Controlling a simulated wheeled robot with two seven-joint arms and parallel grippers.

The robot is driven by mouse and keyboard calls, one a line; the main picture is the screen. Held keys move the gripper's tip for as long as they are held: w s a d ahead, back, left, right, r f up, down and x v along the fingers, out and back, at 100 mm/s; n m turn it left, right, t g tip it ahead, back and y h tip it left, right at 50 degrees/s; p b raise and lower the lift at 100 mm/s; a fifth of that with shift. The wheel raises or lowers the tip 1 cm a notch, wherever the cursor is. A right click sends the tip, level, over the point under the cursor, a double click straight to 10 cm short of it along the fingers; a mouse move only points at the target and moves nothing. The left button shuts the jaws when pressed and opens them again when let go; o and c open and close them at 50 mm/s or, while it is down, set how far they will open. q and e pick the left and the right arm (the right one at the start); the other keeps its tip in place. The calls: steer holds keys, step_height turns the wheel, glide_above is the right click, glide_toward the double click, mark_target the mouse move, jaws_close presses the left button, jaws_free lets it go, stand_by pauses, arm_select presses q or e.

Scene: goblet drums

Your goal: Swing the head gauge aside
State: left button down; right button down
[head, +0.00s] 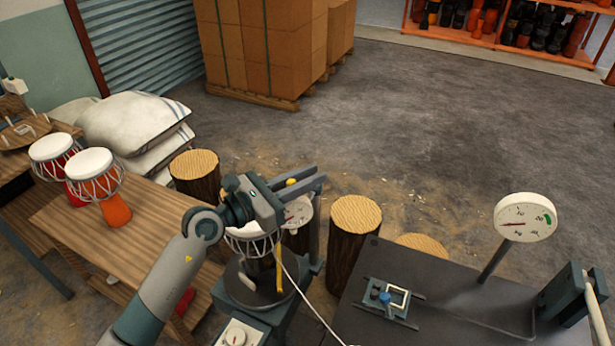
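A small white dial gauge (298,213) shows partly behind my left gripper, beside a dark upright post (314,240); I take it for the head gauge. A white-topped drum (252,246) stands below on a dark round stand, its top partly covered by my gripper and arm. My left gripper (314,181) is above the drum and gauge, its two fingers pointing right with a gap between them. A small yellow piece (291,182) shows at the fingers; whether they grip it I cannot tell. My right gripper is not in view.
A dark bench (450,312) at right holds a larger dial on a post (526,218), a blue-knobbed fixture (385,298) and a block with a pale handle (572,291). Log stumps (354,235) stand behind. A yellow strip (279,268) hangs by the stand.

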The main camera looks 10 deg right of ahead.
arm_select(q)
steer(key=c, duration=1.7)
jaws_free()
steer(key=shift+w+r, duration=0.25)
steer(key=shift+r, duration=0.2)
steer(key=shift+o, duration=0.3)
steer(key=shift+w+d+f, duration=0.15)
steer(key=shift+d+f, duration=0.15)
steer(key=shift+f, duration=0.05)
steer(key=b+v, duration=0.6)
steer(key=v, duration=1.1)
steer(key=shift+a, duration=0.1)
